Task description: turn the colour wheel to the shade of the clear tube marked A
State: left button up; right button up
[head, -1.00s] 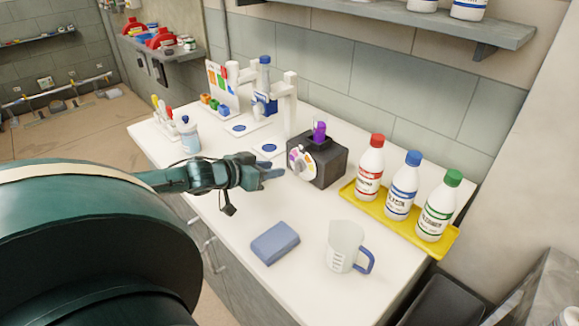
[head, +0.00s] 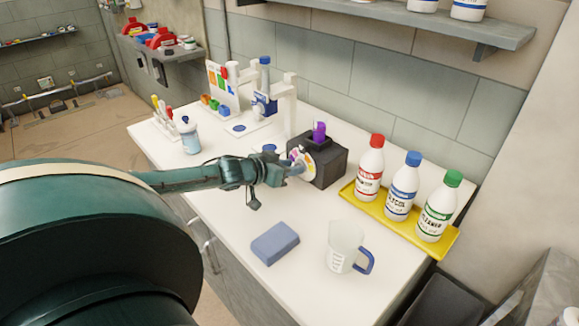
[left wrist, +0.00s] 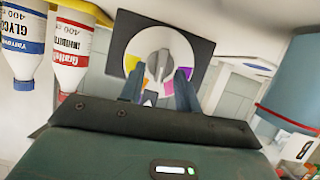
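The colour wheel (head: 303,158) is a pale disc with coloured patches on the front of a dark box (head: 329,162). In the left wrist view the wheel (left wrist: 161,42) shows yellow, orange and purple patches and a grey centre knob (left wrist: 160,66). My left gripper (head: 292,169) is at the wheel; in the left wrist view its fingers (left wrist: 160,76) are open, one on each side of the knob, with gaps. I cannot read any mark A.
Red, blue and green capped bottles stand in a yellow tray (head: 436,247) to the right. A blue-grey block (head: 275,243) and a measuring jug (head: 343,247) are at the front. A white stand (head: 289,103) and a small bottle (head: 189,136) are left of the box.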

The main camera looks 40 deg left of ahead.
pick_arm(q)
grip_shut()
dwell(0.4)
